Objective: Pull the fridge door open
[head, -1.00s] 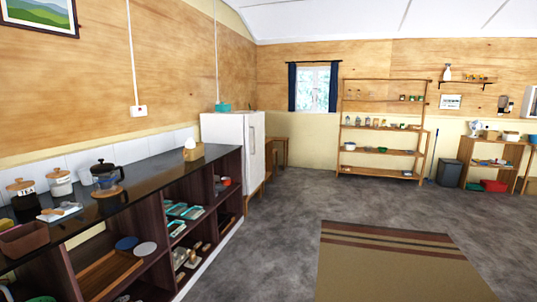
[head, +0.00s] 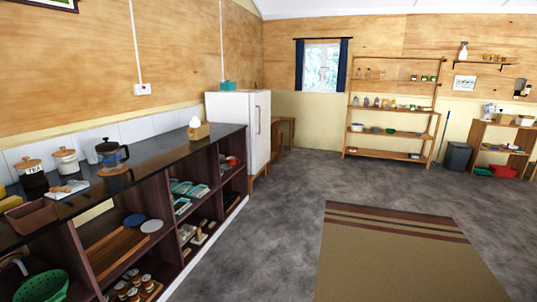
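The white fridge (head: 232,125) stands at the end of the dark counter, against the left wall. Its door (head: 261,128) faces right into the room and looks shut. A long vertical handle (head: 258,120) shows on the door. A small teal box sits on top of the fridge. Neither of my grippers shows in the head view.
The dark counter (head: 165,155) with open shelves runs along the left wall up to the fridge. A striped rug (head: 400,255) lies at the right. Grey floor (head: 270,225) between counter and rug is clear. A wooden shelf unit (head: 391,154) stands at the back wall.

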